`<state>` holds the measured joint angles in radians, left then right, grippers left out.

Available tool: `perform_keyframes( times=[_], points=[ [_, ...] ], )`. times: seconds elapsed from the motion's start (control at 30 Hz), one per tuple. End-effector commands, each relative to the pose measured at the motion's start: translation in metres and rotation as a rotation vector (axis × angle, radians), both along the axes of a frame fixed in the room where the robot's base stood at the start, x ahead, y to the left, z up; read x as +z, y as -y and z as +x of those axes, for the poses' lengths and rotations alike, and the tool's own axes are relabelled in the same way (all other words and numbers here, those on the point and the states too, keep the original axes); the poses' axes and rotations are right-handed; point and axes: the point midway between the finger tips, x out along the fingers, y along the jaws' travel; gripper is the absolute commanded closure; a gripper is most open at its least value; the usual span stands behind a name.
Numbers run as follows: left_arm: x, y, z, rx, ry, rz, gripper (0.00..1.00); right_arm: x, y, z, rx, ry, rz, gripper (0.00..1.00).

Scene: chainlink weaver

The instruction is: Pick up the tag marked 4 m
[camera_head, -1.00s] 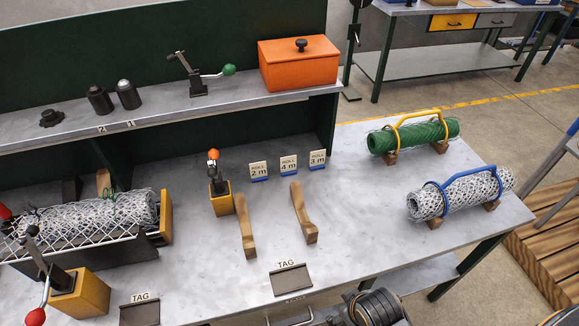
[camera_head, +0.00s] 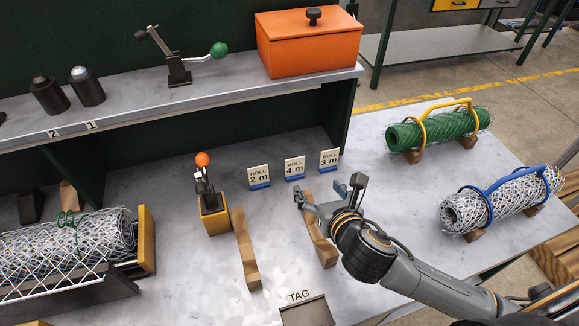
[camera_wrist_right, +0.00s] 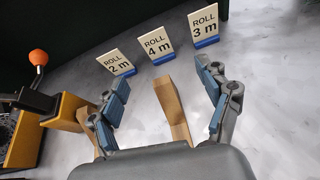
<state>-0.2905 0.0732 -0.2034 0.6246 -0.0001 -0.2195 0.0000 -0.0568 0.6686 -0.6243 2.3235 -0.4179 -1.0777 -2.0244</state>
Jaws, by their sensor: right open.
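The tag marked 4 m (camera_head: 294,168) stands upright on the bench in a blue-edged base, between the 2 m tag (camera_head: 259,177) and the 3 m tag (camera_head: 329,160). In the right wrist view the 4 m tag (camera_wrist_right: 157,44) is ahead, in line with the gap between my fingers. My right gripper (camera_head: 327,190) is open and empty, just in front of and to the right of the 4 m tag, above the right wooden cradle piece. Its two fingers also show in the right wrist view (camera_wrist_right: 165,95), apart from the tags. My left gripper is out of view.
Wooden cradle pieces (camera_head: 246,255) stand in front of the tags. An orange-knobbed clamp (camera_head: 212,200) is to their left. Green (camera_head: 440,130) and grey (camera_head: 495,200) mesh rolls lie at right. A shelf (camera_head: 190,105) with an orange box (camera_head: 308,45) overhangs behind.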

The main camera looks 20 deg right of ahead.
Motion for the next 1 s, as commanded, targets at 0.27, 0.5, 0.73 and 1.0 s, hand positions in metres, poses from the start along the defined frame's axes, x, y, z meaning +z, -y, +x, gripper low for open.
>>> perform_keyframes(
  times=[0.27, 0.5, 0.73, 1.0],
  points=[
    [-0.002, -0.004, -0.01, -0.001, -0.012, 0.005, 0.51, -0.009, -0.002, 0.032, 0.056, 0.03, -0.104, 0.23],
    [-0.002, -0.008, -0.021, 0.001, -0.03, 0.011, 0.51, -0.027, -0.004, 0.072, 0.055, 0.027, -0.1, 0.23],
    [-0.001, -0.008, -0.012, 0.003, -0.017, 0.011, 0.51, -0.035, -0.006, 0.086, 0.056, 0.026, -0.098, 0.23],
    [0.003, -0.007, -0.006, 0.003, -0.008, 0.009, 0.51, -0.052, -0.012, 0.119, 0.054, 0.026, -0.098, 0.23]
  ],
)
